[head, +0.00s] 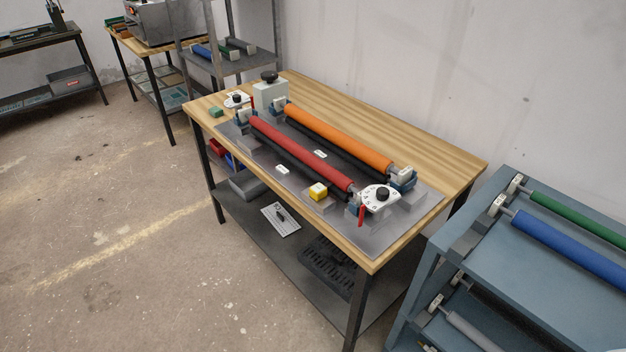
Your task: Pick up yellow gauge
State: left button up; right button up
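The yellow gauge (318,191) is a small yellow block. It sits on the grey metal plate of the machine, near the front edge of the wooden table (446,166). It lies just in front of the red roller (300,152), left of the white dial (381,197). Nothing covers it. Neither of my grippers shows in the head view.
An orange roller (338,135) lies behind the red one. A small green block (216,113) is at the table's left end. A blue-grey rack (470,235) with green and blue rollers stands at the right. The floor (130,250) at the left front is clear.

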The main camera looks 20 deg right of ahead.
aim_at(318, 190)
jog(key=i+l+z, duration=0.25)
jog(key=i+l, duration=0.55)
jog(key=i, duration=0.1)
